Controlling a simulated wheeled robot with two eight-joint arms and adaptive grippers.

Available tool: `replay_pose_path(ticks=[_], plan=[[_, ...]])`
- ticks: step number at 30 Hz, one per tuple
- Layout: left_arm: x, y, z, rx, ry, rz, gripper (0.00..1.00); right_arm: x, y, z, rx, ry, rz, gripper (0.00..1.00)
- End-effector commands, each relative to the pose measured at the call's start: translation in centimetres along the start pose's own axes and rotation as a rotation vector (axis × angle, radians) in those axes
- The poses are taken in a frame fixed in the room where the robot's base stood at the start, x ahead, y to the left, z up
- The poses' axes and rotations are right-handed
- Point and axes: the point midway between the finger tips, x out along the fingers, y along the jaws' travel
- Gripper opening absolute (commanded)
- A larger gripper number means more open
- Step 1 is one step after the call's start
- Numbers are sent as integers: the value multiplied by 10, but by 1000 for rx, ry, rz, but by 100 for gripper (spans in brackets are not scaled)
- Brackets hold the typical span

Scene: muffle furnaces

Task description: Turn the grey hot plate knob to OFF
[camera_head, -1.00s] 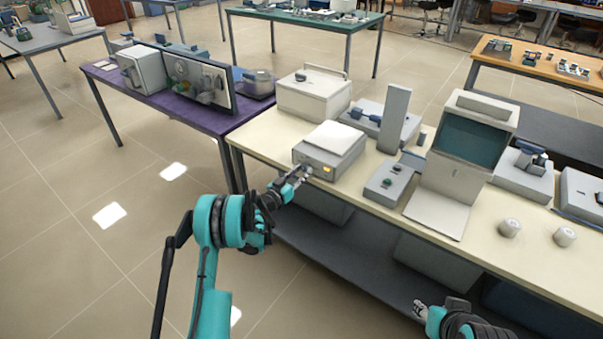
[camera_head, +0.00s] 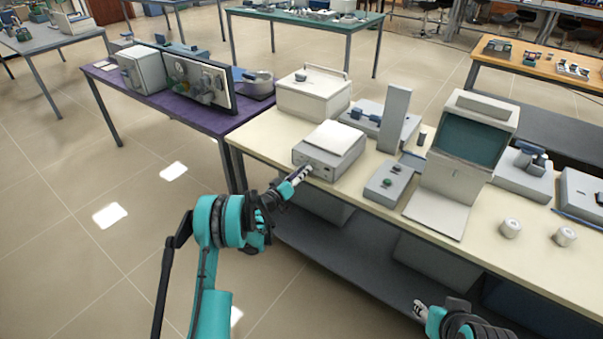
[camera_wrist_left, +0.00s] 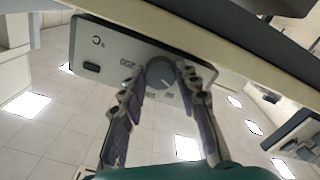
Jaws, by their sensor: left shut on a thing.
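The hot plate (camera_head: 318,160) is a grey box with a white square top, at the front left edge of the cream bench. My left gripper (camera_head: 304,172) reaches the front panel from the left. In the left wrist view its two fingers (camera_wrist_left: 162,75) are on either side of the knob, shut on it. The fingers hide the knob in the head view. My right gripper (camera_head: 420,308) is at the bottom right, away from the bench top; its finger opening is unclear.
On the cream bench (camera_head: 262,140) stand a white lidded box (camera_head: 312,97), a grey control box (camera_head: 388,183), a screened instrument (camera_head: 465,145) and two small white pots (camera_head: 511,228). A purple table (camera_head: 205,118) is at left. The floor before the bench is clear.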

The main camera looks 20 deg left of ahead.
Motion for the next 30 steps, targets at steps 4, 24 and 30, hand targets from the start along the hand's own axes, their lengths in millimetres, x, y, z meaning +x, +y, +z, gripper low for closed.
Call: replay_pose_path(ticks=[4,24,30], plan=[[0,0,0,-91,0,0,3,0,0,0,0,0,0,40],[0,0,0,-224,0,0,3,0,0,0,0,0,0,40],[0,0,0,-224,0,0,45,0,0,0,0,0,0,40]])
